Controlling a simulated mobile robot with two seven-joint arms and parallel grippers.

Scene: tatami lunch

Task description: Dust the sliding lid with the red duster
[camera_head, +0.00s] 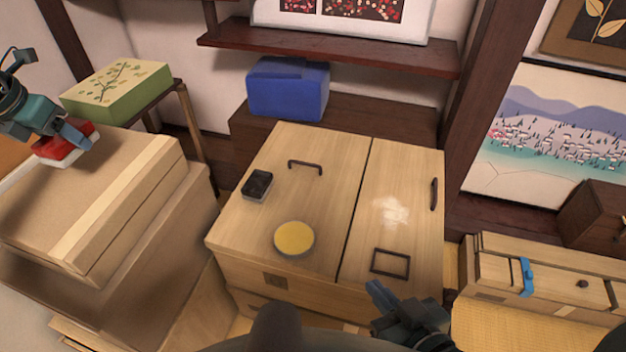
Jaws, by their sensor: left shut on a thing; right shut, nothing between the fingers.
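The red duster (56,149), red on top with a white underside, is at the far left over the cardboard box. My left gripper (76,134) is shut on it. I cannot tell whether the duster touches the box. A wooden chest in the middle has two top panels split by a dark seam. The right panel, seemingly the sliding lid (402,172), bears a pale dust patch (390,211), a dark side handle (434,194) and a dark square frame (390,263). My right gripper (376,292) is shut and empty near the chest's front edge.
The left panel (330,190) carries a yellow disc (294,239), a small black box (257,185) and a handle (305,165). Behind are a blue box (288,88) and a shelf (330,50). A cardboard box (60,205) stands left, a smaller wooden chest (550,285) right.

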